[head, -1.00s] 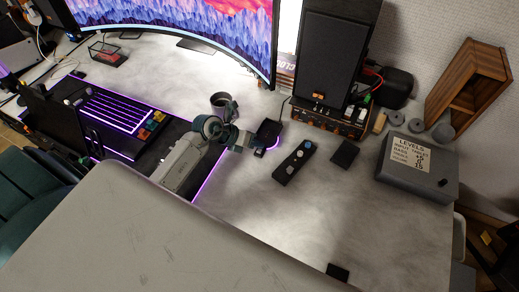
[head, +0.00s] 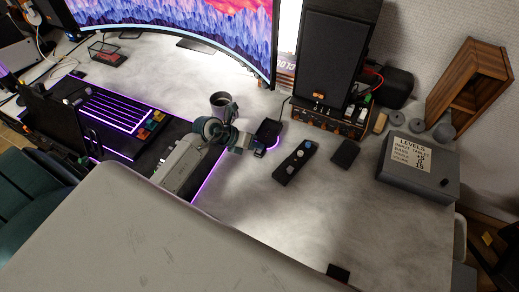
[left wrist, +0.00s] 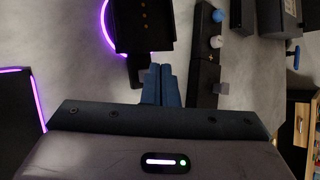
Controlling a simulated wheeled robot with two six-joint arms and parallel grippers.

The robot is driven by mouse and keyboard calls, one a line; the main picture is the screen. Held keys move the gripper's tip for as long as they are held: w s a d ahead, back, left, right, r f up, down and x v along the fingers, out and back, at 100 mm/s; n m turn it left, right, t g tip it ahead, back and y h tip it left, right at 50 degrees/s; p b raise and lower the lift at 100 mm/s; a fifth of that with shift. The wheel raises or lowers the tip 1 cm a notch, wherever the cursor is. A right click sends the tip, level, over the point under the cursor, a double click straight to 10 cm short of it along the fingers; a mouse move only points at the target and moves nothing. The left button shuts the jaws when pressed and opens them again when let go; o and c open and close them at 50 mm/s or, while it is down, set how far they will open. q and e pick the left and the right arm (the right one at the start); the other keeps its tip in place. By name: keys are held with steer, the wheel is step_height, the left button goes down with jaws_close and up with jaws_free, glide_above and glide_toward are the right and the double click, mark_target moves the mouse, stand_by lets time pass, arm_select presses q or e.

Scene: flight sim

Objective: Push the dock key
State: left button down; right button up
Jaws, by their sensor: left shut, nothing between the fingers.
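A small black dock (head: 267,131) with a glowing purple ring stands on the desk near the mug. In the left wrist view the dock (left wrist: 147,25) is at the top, left of centre, with a dark stub on its near side. I cannot make out a separate marked key on it. My left gripper (head: 260,152) is at the near side of the dock, shut and empty. In the left wrist view its blue fingertips (left wrist: 160,70) point at the dock's near edge; I cannot tell whether they touch it. My right gripper is not in view.
A black strip with knobs (head: 295,162) lies right of my gripper. Beyond it are a black pad (head: 345,153) and a grey levels box (head: 418,170). A mug (head: 221,103) stands behind my wrist, and a purple-lit keyboard (head: 110,108) is left. The desk's near right is mostly clear.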

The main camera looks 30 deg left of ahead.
arm_select(q)
steer(key=shift+f+b, duration=0.3)
steer(key=shift+f, duration=0.2)
steer(key=shift+r, duration=0.15)
stand_by(0.3)
steer(key=shift+r+p, duration=0.8)
step_height(320, 180, up, 6)
steer(key=p, duration=0.5)
